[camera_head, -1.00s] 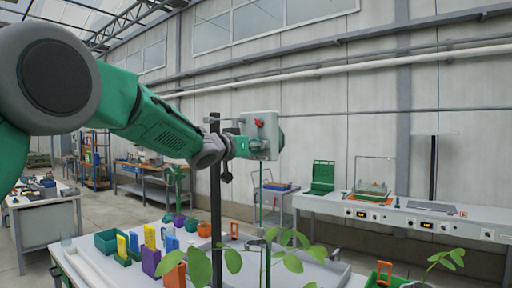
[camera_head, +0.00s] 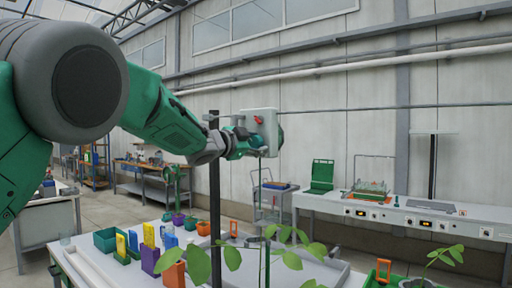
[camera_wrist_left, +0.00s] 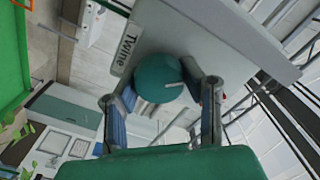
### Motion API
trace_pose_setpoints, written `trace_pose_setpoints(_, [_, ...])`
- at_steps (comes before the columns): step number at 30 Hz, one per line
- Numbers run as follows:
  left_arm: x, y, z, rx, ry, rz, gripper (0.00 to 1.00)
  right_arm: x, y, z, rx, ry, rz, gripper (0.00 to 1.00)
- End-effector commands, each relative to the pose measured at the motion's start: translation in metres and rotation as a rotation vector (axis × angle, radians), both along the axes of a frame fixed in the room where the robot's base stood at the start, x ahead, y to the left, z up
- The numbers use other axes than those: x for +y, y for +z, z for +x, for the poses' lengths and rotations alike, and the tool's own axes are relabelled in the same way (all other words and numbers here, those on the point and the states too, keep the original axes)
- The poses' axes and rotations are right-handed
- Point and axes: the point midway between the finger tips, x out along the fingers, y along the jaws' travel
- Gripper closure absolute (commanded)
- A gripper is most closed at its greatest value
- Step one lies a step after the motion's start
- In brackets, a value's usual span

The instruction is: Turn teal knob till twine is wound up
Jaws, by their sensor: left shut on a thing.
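The teal knob (camera_wrist_left: 158,80) is a round dome with a pale mark, on the face of a grey box (camera_wrist_left: 215,35) lettered "Twine". In the left wrist view my left gripper (camera_wrist_left: 160,92) has one finger on each side of the knob and is shut on it. In the head view the grey box (camera_head: 265,122), with a small red part on it, is high beside a dark post (camera_head: 214,190). My left gripper (camera_head: 238,142) meets its left side and hides the knob there. A thin line hangs below the box; I cannot tell how much twine is out. My right gripper is not in view.
Leafy plants (camera_head: 285,258) stand in front, below the box. A table (camera_head: 90,262) below holds a green bin (camera_head: 105,240) and several coloured pieces. A long bench (camera_head: 400,212) with devices runs along the right wall. The air around the box's right side is clear.

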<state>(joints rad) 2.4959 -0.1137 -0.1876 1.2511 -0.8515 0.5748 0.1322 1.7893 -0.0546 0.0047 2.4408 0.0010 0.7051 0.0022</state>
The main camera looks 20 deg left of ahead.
Motion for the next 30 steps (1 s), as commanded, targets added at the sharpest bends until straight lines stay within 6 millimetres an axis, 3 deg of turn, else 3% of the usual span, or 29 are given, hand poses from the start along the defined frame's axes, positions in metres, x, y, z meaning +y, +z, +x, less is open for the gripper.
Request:
trace_pose_setpoints(18, [-0.002, -0.007, 0.0, -0.181, -0.002, 0.511, 0.93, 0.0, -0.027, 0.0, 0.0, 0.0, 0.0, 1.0])
trace_pose_setpoints(30, [-0.001, -0.008, 0.001, -0.235, -0.003, 0.669, 0.93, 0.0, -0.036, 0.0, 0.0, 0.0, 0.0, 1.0])
